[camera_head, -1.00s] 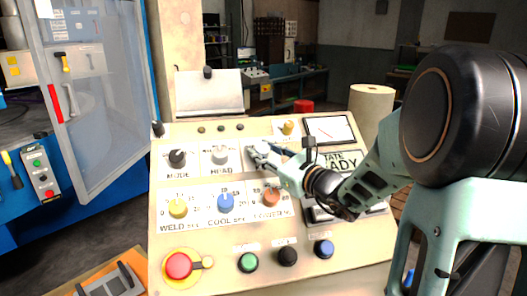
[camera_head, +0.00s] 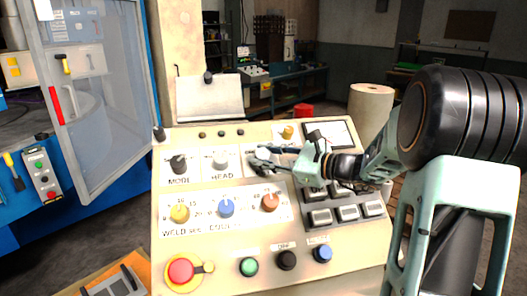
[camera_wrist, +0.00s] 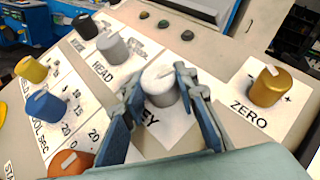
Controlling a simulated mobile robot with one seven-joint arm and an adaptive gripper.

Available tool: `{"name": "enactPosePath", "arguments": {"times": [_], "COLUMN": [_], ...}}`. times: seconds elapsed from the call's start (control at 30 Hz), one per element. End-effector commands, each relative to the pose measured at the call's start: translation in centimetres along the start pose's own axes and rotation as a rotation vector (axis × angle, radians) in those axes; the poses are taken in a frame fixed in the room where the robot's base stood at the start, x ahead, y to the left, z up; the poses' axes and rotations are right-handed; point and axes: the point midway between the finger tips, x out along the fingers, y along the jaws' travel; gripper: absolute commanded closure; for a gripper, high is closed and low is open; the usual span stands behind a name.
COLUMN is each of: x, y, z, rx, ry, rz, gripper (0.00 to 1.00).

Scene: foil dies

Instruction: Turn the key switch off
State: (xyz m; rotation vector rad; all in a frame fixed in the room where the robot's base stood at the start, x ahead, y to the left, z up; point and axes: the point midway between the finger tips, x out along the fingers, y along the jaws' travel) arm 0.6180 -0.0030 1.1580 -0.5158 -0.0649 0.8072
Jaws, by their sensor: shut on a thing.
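The key switch (camera_wrist: 160,84) is a pale grey, round knob on a white plate. The label below it is partly hidden; "EY" shows. In the wrist view my gripper (camera_wrist: 157,87) has its two blue-grey fingers on opposite sides of the knob, shut on it. In the head view the key switch (camera_head: 263,153) is partly covered by my gripper (camera_head: 264,161), which reaches in from the right, nearly level. The exact angle of the knob is hard to read.
The grey HEAD knob (camera_wrist: 112,48) and black MODE knob (camera_head: 178,163) stand to the left. The gold ZERO knob (camera_wrist: 268,88) is close by. The orange knob (camera_head: 270,202) sits just below. A red stop button (camera_head: 181,270) is at the panel's lower left.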

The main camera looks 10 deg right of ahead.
Motion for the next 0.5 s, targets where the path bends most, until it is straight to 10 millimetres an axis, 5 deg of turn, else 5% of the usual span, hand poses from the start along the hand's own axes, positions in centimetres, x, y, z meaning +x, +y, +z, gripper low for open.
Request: {"name": "enactPosePath", "arguments": {"times": [0.5], "x": [0.04], "y": [-0.63], "z": [0.55], "rx": [-0.255], "ry": [0.000], "rz": [0.423], "gripper": [0.97]}}
